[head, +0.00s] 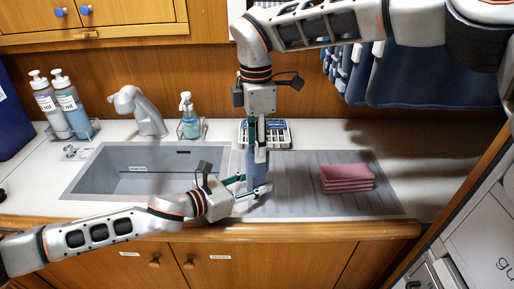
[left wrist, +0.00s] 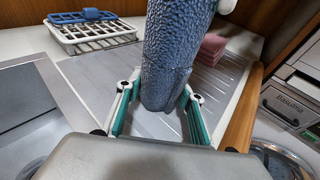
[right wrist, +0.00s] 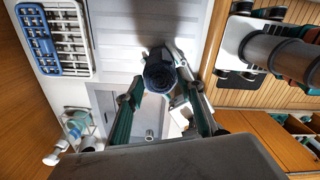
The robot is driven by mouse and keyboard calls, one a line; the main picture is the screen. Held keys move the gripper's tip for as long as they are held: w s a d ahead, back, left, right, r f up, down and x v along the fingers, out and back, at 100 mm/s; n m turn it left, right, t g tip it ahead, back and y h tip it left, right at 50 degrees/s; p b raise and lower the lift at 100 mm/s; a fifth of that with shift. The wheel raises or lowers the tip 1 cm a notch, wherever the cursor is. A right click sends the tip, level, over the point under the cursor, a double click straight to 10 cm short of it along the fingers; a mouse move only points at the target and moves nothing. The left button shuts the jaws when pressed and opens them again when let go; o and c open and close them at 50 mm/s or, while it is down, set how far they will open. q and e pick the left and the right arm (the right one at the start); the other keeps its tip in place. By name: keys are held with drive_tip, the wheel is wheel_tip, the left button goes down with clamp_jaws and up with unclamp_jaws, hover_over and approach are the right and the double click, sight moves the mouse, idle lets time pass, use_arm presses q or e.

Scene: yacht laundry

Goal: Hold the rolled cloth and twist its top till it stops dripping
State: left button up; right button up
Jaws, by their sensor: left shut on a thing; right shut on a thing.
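The rolled cloth (head: 257,172) is blue-grey and stands upright over the left edge of the grooved drainboard. In the left wrist view the cloth (left wrist: 175,50) fills the space between the fingers. My left gripper (head: 250,190) comes in from the left and is shut on its lower part. My right gripper (head: 258,150) points down from above and is shut on its top. In the right wrist view the cloth's top end (right wrist: 160,72) shows between the fingers. No drips can be made out.
The sink (head: 140,172) lies left of the cloth, with a faucet (head: 138,112) and soap bottles behind. Folded pink cloths (head: 346,178) lie on the drainboard (head: 300,200) to the right. A blue and white rack (head: 277,134) stands behind. Dark cloths (head: 425,75) hang above right.

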drive_tip(key=shift+n, duration=1.5)
drive_tip(key=o, duration=0.6)
drive_tip(key=shift+o, duration=0.2)
drive_tip(key=shift+r, duration=0.1)
drive_tip(key=shift+r, duration=2.45)
